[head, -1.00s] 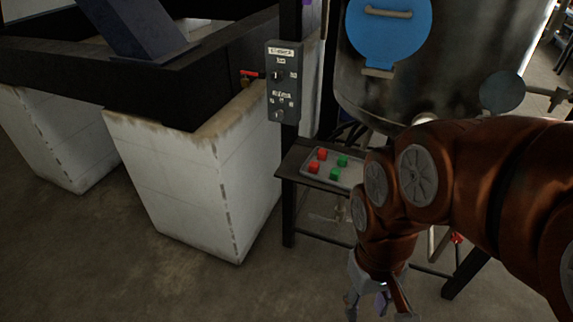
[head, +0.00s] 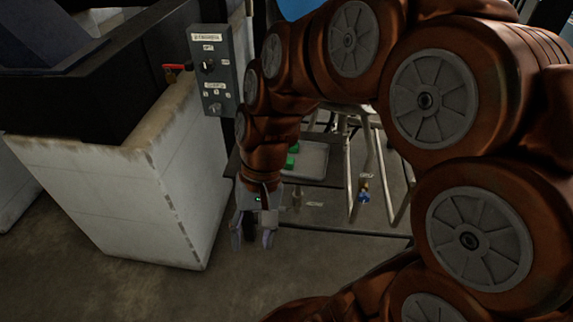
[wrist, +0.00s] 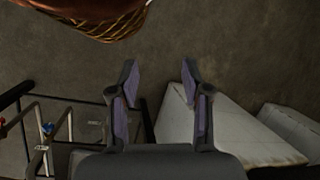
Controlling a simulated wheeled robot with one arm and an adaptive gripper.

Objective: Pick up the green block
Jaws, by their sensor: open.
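In the head view, a grey tray (head: 312,160) lies on a dark shelf, partly behind my arm. Two green blocks show at its left part: one nearer block (head: 289,161) and one farther block (head: 294,147). My arm hides the rest of the tray's left side, and no red blocks are visible. My gripper (head: 253,238) hangs below and in front of the tray, pointing down, apart from the blocks. In the wrist view, my gripper (wrist: 160,72) has its two fingers spread with nothing between them. No block shows in that view.
A grey control box (head: 214,70) is on a post to the left. A white plinth (head: 120,190) stands left of my gripper. Pipes with a blue-handled valve (head: 363,195) are at right. Bare floor (wrist: 215,45) lies under the gripper.

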